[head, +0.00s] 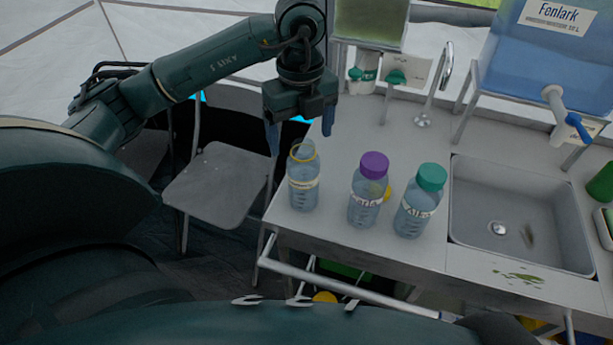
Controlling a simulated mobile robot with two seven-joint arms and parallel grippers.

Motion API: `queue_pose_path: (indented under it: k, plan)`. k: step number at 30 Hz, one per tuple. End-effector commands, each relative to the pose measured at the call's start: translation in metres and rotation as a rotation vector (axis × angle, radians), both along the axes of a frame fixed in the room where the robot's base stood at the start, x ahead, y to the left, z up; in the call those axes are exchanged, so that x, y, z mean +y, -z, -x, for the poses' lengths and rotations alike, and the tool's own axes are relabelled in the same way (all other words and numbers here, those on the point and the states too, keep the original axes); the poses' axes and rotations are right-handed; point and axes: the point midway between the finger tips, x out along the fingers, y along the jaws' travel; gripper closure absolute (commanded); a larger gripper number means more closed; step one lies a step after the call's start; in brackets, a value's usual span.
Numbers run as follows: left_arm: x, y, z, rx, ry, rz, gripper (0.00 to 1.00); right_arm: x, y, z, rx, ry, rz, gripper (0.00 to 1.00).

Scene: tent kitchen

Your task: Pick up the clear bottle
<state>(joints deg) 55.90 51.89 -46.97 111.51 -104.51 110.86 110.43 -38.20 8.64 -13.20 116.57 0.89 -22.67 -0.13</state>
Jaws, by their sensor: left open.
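A clear bottle (304,190) with no cap and a yellowish ring at its neck stands upright near the left edge of the metal counter. Two similar clear bottles stand to its right: one with a purple cap (375,165) and one with a green cap (432,178). Both carry name labels. My left gripper (300,138) points down above the uncapped bottle, with its fingers apart on either side of the bottle's top. It does not visibly hold anything. My right gripper is not in view.
A sink (530,200) lies right of the bottles, with a faucet (432,90) behind. A blue water tank (545,60) with a tap stands at the back right. A folding chair (215,185) is left of the counter (350,258). A rail (340,288) runs along the counter's front.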

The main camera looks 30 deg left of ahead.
Motion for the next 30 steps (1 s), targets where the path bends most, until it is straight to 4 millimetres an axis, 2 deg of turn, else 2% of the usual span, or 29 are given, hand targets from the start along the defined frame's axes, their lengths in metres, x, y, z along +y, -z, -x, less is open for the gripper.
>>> queue_pose_path:
  k: [3, 11, 19, 28, 30]
  plan:
    - [0.000, 0.018, 0.001, 0.004, 0.001, 0.000, 0.17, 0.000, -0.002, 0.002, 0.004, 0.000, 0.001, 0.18]
    - [-0.001, 0.038, 0.000, 0.005, 0.002, 0.002, 0.17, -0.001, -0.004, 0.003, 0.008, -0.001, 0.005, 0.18]
    - [-0.004, 0.076, -0.004, 0.002, 0.003, 0.002, 0.17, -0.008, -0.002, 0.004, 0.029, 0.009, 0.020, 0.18]
    - [-0.004, 0.082, -0.004, 0.001, 0.004, 0.003, 0.17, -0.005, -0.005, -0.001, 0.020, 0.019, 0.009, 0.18]
    - [-0.004, 0.082, -0.004, 0.001, 0.004, 0.003, 0.22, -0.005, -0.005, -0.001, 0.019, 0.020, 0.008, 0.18]
